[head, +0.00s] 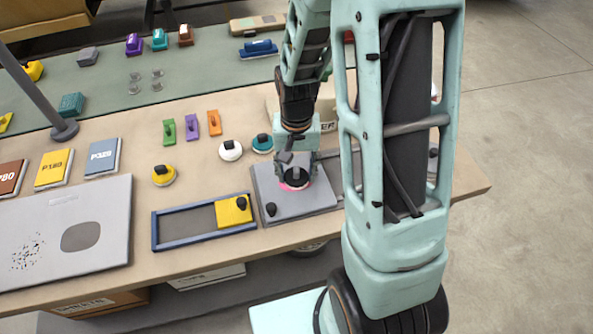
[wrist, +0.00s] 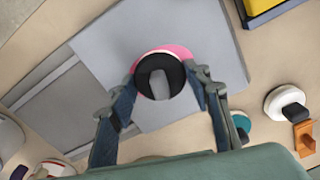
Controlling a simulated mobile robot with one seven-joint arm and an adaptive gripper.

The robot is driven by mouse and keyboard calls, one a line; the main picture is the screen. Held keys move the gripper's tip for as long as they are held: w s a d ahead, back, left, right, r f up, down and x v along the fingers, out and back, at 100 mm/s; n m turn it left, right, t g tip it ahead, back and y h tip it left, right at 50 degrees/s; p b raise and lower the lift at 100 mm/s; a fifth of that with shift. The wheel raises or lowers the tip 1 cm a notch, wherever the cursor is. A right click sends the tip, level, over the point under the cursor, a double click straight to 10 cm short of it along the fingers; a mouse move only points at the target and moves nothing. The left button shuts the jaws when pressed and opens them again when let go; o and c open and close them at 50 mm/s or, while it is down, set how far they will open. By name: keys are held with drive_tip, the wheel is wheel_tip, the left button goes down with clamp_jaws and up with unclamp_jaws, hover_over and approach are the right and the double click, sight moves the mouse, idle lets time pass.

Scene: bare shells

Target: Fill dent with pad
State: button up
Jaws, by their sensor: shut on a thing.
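My gripper (head: 294,172) is shut on the black knob of a round pad (wrist: 146,90), above the grey plate. In the wrist view my gripper (wrist: 160,85) has a finger on each side of the knob. The pad's rim looks white, with a pink crescent (wrist: 178,51) along one side; I cannot tell whether the pink belongs to the pad or to the plate under it. I cannot tell whether the pad touches the plate (head: 318,196). A pale panel (head: 110,205) at the left has a dark oval patch (head: 80,236) and a speckled area.
A blue frame (head: 185,222) with a yellow lid (head: 232,214) lies left of the plate. Yellow (head: 163,177), white (head: 230,153) and teal (head: 262,144) round knobbed pads stand nearby. A lamp base (head: 65,131) stands at the left. My arm hides the table's right part.

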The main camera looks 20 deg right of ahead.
sight(296, 169)
drive_tip(key=shift+r+p, duration=2.6)
drive_tip(key=shift+r, duration=0.85)
